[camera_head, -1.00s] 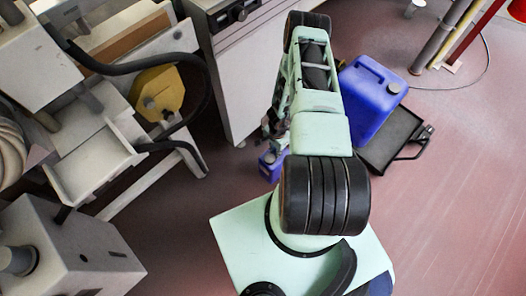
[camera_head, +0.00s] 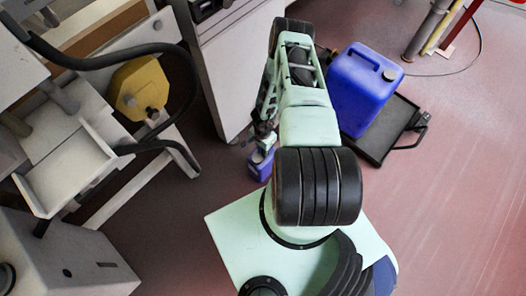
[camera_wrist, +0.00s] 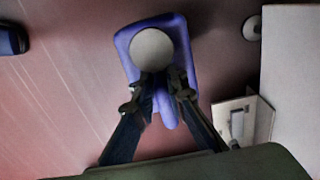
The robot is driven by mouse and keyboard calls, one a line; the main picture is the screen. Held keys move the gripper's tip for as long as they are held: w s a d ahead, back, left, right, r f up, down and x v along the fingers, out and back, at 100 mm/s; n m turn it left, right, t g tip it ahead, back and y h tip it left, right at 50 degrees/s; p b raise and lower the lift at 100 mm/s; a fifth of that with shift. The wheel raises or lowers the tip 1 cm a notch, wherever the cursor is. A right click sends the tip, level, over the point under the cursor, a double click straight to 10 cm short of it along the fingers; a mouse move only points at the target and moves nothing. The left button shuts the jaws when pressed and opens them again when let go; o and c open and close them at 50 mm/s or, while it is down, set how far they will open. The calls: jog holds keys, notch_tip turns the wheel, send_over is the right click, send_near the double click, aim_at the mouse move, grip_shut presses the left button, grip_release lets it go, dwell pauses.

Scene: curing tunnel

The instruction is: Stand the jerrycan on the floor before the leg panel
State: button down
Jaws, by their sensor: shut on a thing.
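A small blue jerrycan (camera_head: 260,167) hangs under my arm in the head view, partly hidden by my gripper (camera_head: 262,138) and arm. In the wrist view the jerrycan (camera_wrist: 124,50) is seen from above, with a round pale cap. My gripper (camera_wrist: 153,84) is shut on its handle. I cannot tell whether its base touches the floor. A pale upright panel (camera_head: 213,75) of the cabinet stands behind and left of it in the head view; I take it as the leg panel. A pale surface (camera_wrist: 292,75) shows at right in the wrist view.
A large blue canister (camera_head: 360,95) stands on a black low platform (camera_head: 392,125) to the right. Reddish floor (camera_head: 460,190) is clear at right. Pipes (camera_head: 430,30) stand at the back right.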

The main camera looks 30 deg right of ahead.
jog(key=shift+f, duration=0.15)
jog(key=c, duration=1.9)
grip_release()
jog(key=shift+c, duration=0.2)
notch_tip(320, 180, up, 12)
jog(key=p, duration=0.3)
jog(key=shift+r, duration=0.2)
